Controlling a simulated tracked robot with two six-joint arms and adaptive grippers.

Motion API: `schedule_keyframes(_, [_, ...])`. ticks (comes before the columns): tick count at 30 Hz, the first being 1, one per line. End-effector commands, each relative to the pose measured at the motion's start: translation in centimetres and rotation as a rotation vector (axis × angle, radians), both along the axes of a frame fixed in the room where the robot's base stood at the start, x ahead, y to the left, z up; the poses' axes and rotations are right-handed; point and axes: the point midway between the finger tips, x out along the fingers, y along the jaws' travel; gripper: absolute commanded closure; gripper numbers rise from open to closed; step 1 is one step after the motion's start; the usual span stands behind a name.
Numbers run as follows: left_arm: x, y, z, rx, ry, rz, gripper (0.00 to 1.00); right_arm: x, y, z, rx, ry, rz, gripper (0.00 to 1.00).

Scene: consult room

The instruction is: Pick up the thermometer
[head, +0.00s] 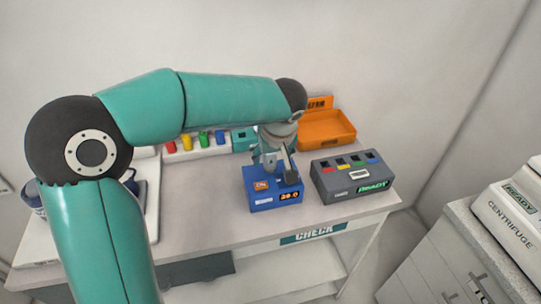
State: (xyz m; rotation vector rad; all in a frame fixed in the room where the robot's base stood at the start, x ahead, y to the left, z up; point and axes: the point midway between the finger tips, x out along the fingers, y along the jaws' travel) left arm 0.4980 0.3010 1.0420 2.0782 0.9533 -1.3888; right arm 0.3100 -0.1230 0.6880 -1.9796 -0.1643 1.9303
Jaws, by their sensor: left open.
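My left gripper (273,166) points down over the back of a small blue box (262,201) on the table (215,220). Its jaws are open, and the dark fingers overlap the box in the picture; I cannot tell whether they touch it. The box has an orange patch and a lit display that seems to read 28.0. I cannot tell for sure whether this box is the thermometer or whether the gripper hides it. My right gripper is out of view.
A dark grey unit (335,192) with coloured marks and a green READY label stands close right of the blue box. An orange tray (325,129) is behind it. A rack with coloured pieces (197,151) stands at the back left. A centrifuge (512,213) is far right. The table's front middle is clear.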

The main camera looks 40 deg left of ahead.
Motion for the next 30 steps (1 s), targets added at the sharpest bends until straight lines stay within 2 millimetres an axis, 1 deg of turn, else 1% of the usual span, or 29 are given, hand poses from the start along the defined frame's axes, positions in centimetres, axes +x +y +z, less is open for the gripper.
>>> schedule_keyframes(1, [0.2, 0.3, -0.5, -0.001, 0.005, 0.0, 0.35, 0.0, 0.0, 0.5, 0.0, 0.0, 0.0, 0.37])
schedule_keyframes(3, [0.5, 0.6, -1.4, 0.0, 0.006, 0.001, 0.35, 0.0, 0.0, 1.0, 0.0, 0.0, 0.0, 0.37])
schedule_keyframes(7, [1.0, 1.0, -3.1, -0.001, 0.004, 0.0, 0.35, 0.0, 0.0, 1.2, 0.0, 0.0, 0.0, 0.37])
schedule_keyframes(11, [1.2, 1.2, -3.7, -0.001, 0.0, 0.0, 0.35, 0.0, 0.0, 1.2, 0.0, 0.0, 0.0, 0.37])
schedule_keyframes(16, [1.2, 1.2, -3.7, -0.002, -0.001, -0.001, 0.35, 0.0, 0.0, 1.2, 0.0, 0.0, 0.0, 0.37])
schedule_keyframes(17, [1.2, 1.2, -3.7, -0.002, -0.001, -0.001, 0.37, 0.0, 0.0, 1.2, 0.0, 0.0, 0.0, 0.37])
schedule_keyframes(18, [1.2, 1.2, -3.7, -0.002, -0.001, -0.001, 0.44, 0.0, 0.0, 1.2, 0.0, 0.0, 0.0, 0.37])
schedule_keyframes(20, [1.2, 1.2, -3.7, -0.001, 0.0, -0.001, 0.54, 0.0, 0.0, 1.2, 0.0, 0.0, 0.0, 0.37])
schedule_keyframes(21, [1.2, 1.2, -3.7, -0.001, 0.0, -0.001, 0.6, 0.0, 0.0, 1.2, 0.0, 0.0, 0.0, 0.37])
schedule_keyframes(28, [1.2, 1.2, -3.7, -0.001, 0.0, 0.0, 0.99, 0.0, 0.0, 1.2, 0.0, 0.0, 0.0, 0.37])
schedule_keyframes(30, [1.2, 1.2, -3.7, -0.001, -0.001, -0.001, 1.0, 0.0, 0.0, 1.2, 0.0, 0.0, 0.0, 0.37])
